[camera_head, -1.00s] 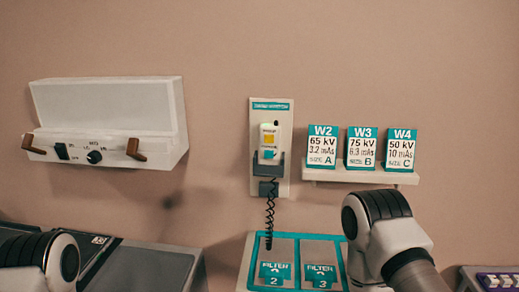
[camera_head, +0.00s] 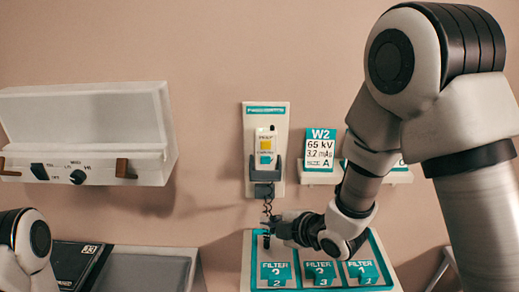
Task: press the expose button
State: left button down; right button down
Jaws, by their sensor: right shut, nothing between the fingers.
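A hand switch (camera_head: 265,137) hangs in a dark cradle (camera_head: 265,174) on a white wall plate (camera_head: 250,150) with a teal heading. It has a yellow button (camera_head: 266,144) and, below it, a teal button (camera_head: 266,160) beside small lettering that I cannot read surely. A dark coiled cord (camera_head: 268,204) hangs below the cradle. My right gripper (camera_head: 270,226) is shut and empty, below the cradle and near the cord. I cannot tell whether it touches the cord. My left gripper is out of view; only part of my left arm shows at lower left.
A teal filter tray (camera_head: 247,258) with several filters lies below my right gripper. A card shelf (camera_head: 318,179) is at right, partly hidden by my right arm. A white wall box (camera_head: 88,135) with knobs is at left.

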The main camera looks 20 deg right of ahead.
aim_at(266, 160)
notch_tip(266, 160, up, 8)
jog(key=w+t+p, duration=0.1)
jog(key=w+d+p, duration=0.2)
jog(key=w, duration=0.6)
jog(key=shift+w+d+r+n, duration=0.2)
jog(key=shift+w+n, duration=0.1)
jog(key=shift+w, duration=0.1)
jog(key=shift+w, duration=0.1)
dwell(1.1)
jog(key=shift+w+d, duration=0.1)
jog(key=shift+w, duration=0.15)
jog(key=shift+w+d, duration=0.1)
jog(key=shift+w, duration=0.35)
dwell(0.7)
jog(key=shift+s+a, duration=0.25)
jog(key=shift+s, duration=0.6)
